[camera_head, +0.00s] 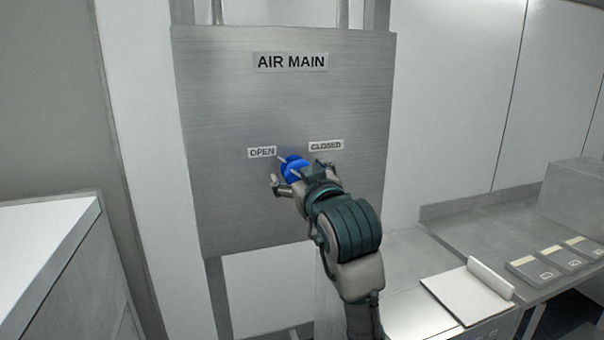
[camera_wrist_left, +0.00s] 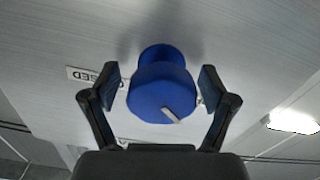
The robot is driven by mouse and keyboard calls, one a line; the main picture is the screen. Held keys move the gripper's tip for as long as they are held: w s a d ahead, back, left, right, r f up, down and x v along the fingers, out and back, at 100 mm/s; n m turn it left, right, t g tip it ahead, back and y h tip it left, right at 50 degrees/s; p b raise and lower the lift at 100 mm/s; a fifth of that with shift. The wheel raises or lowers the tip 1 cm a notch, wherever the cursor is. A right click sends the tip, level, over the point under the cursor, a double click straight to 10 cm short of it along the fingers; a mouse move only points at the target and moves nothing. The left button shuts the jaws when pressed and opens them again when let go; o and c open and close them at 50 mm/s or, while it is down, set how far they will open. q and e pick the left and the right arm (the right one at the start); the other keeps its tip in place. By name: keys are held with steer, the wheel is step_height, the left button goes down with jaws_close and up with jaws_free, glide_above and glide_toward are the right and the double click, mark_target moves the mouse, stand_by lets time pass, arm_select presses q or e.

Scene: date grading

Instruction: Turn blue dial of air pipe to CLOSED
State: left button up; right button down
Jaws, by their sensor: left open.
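The blue dial (camera_head: 293,167) sits on a brushed metal panel (camera_head: 220,110) headed AIR MAIN. A pale pointer mark on the dial points up and left toward the OPEN label (camera_head: 262,152). The CLOSED label (camera_head: 326,146) is to the upper right of the dial. My left gripper (camera_head: 296,178) is at the dial, with its fingers open on either side. In the left wrist view the blue dial (camera_wrist_left: 160,92) stands between the two open fingertips (camera_wrist_left: 160,88), with small gaps beside it. My right gripper is not in view.
A white cabinet (camera_head: 45,240) stands at the lower left. The panel around the dial is otherwise clear.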

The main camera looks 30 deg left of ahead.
arm_select(q)
steer(key=shift+a+f, duration=0.1)
steer(key=shift+a, duration=0.3)
steer(key=c, duration=0.6)
steer(key=shift+d, duration=0.15)
steer(key=c, duration=0.6)
steer(key=shift+w+d, duration=0.1)
